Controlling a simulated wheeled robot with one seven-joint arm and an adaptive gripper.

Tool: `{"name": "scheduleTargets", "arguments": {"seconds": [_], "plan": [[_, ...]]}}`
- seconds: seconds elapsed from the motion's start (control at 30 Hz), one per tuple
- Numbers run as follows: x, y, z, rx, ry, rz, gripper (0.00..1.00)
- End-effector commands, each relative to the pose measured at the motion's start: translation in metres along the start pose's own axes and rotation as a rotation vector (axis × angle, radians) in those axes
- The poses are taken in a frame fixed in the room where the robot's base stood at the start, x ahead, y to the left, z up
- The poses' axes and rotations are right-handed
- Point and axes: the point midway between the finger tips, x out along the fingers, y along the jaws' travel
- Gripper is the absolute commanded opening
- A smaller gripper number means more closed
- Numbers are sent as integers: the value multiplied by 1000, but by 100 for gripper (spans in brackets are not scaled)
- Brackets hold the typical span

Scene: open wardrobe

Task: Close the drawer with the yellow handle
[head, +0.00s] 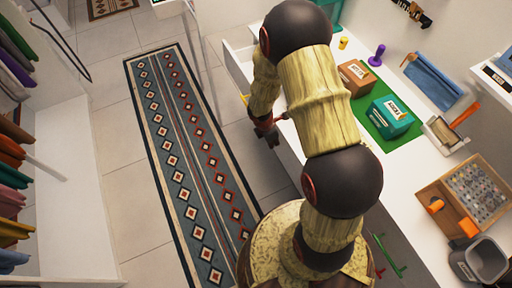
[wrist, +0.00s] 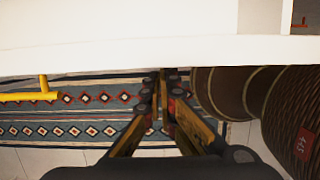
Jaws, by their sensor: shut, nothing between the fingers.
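The drawer with the yellow handle (head: 244,99) is white and stands partly pulled out of the counter; its side shows at the left of my arm in the head view (head: 236,66). In the wrist view the yellow bar handle (wrist: 30,96) is at the left, below a white front edge (wrist: 110,56) that crosses the picture. My gripper (head: 270,135) is shut and empty, in front of the counter, lower in the head view than the yellow handle. In the wrist view my gripper (wrist: 163,85) is to the right of the handle, apart from it. My arm hides part of the drawer.
A counter (head: 400,165) holds a brown box (head: 356,76), a teal box (head: 389,117) on a green mat, a wooden case (head: 465,195) and a grey bin (head: 481,261). A patterned rug (head: 190,165) lies on open floor. Hanging clothes (head: 14,165) are at the left.

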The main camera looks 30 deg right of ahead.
Motion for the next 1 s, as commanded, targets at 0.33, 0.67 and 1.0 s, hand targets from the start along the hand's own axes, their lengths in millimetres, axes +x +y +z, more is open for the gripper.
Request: {"name": "scheduleTargets", "arguments": {"seconds": [0.33,0.67,1.0], "plan": [[20,0,93,6,1,-1,0],[35,0,145,2,1,0,0],[40,1,160,0,0,1,0]]}}
